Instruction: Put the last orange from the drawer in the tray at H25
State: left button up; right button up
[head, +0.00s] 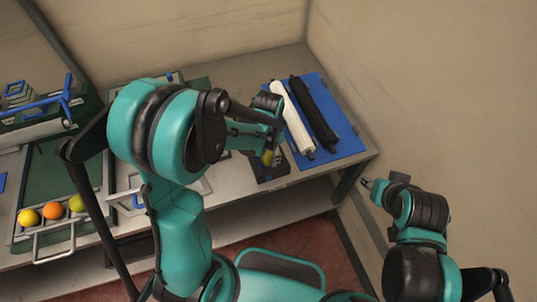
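An orange fruit (53,211) sits between a yellow fruit (28,217) and a green fruit (76,203) near the front of a green-lined, handled tray or drawer (48,165) at left. My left gripper (268,152) is over a small dark tray (264,180) right of centre, mostly hidden by its own arm. A yellow-green round thing (267,158) shows at its fingers; I cannot tell if it is held. My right gripper (374,189) is off the table's right end, away from the fruit, its fingers too small to judge. No H25 label is readable.
A blue mat (339,118) with a white roller (291,115) and a black roller (315,115) lies on the table's right end. A pale handled tray (123,185) is partly behind my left arm. A wall (430,80) stands close on the right.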

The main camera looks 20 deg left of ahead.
aim_at(269, 154)
pick_arm(q)
jog(key=shift+r, duration=0.1)
jog(key=shift+r+p, duration=0.25)
jog(key=shift+p, duration=0.1)
notch_tip(269, 154, up, 11)
jog(key=p, duration=0.4)
jog(key=s+a+r+n+t, duration=0.4)
jog(key=s+r+n+t, duration=0.2)
jog(key=s, duration=0.4)
jog(key=shift+s+a+r+n+t, duration=0.15)
jog(key=shift+a+r+n+t, duration=0.35)
jog(key=shift+r, duration=0.85)
jog(key=shift+d, duration=0.15)
